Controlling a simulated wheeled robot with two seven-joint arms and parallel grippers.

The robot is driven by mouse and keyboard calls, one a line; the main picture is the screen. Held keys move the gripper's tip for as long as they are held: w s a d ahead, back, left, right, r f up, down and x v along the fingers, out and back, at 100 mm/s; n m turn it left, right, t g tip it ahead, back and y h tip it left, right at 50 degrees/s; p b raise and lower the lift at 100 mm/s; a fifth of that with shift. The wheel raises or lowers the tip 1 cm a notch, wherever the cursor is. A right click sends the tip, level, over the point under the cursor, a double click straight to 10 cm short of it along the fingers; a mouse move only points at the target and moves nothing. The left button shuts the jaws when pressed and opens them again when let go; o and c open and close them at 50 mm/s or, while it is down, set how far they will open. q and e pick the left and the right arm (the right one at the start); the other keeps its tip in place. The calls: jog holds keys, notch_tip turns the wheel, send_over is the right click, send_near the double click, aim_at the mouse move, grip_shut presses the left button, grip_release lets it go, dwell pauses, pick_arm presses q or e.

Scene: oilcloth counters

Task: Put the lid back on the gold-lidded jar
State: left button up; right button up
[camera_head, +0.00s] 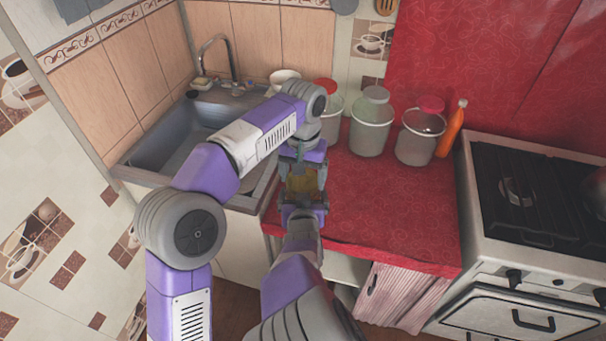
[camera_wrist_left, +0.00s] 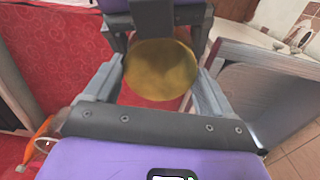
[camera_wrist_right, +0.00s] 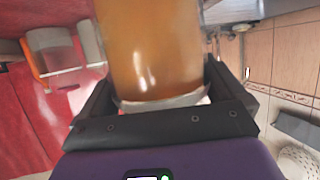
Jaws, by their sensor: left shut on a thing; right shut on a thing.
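The gold lid (camera_wrist_left: 160,70) is a round golden disc between the fingers of my left gripper (camera_wrist_left: 160,80), which is shut on it. The jar (camera_wrist_right: 155,50) is clear with amber contents; my right gripper (camera_wrist_right: 165,95) is shut around it. In the head view, my left gripper (camera_head: 304,164) comes from the far side and my right gripper (camera_head: 302,203) from the near side, meeting at the jar (camera_head: 300,186) by the counter's left front. The lid is at the jar's mouth end, but I cannot tell whether they touch. The rim is hidden.
Several other jars stand at the back of the red counter (camera_head: 385,205), including a grey-lidded jar (camera_head: 370,125) and a red-lidded jar (camera_head: 420,135). An orange bottle (camera_head: 452,128) is beside them. The sink (camera_head: 180,140) is left, the stove (camera_head: 535,190) right. The counter's front middle is clear.

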pick_arm(q)
jog(key=o, duration=1)
jog(key=shift+r, duration=0.15)
jog(key=shift+r, duration=3.6)
